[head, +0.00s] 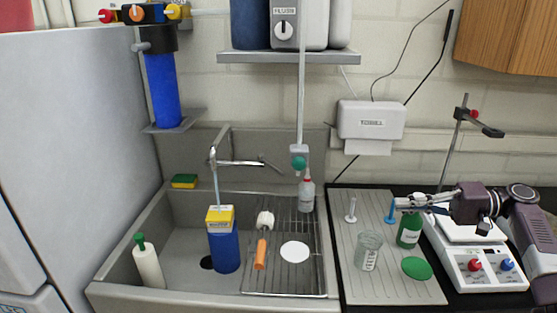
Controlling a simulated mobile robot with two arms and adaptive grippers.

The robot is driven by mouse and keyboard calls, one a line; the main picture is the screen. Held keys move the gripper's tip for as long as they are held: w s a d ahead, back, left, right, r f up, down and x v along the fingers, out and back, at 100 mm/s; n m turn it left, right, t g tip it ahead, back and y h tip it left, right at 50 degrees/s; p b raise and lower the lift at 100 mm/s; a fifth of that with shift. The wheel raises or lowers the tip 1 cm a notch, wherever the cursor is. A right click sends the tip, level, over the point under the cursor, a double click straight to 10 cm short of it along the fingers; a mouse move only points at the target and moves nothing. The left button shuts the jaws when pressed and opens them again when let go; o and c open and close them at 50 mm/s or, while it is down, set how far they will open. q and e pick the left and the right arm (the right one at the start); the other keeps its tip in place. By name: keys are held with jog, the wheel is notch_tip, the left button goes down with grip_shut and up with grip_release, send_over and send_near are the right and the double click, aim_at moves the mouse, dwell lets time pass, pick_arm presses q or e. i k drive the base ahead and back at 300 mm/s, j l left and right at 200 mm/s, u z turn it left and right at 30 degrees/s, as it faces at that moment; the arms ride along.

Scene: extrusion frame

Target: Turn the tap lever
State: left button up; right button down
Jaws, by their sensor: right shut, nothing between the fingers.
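The tap (236,162) is on the back wall of the grey sink, with its spout end at the left. A thin lever (271,163) slants down to the right at the right end of the tap. My right gripper (398,202) comes in from the right, over the ribbed drainboard. It is shut with nothing in it, well to the right of the lever and apart from it. My left gripper is not in view.
A beaker (368,251) and green bottle (408,232) stand below my right gripper. A vertical tube (301,100) hangs right of the lever.

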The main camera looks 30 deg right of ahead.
aim_at(260, 158)
jog(key=i, duration=1.4)
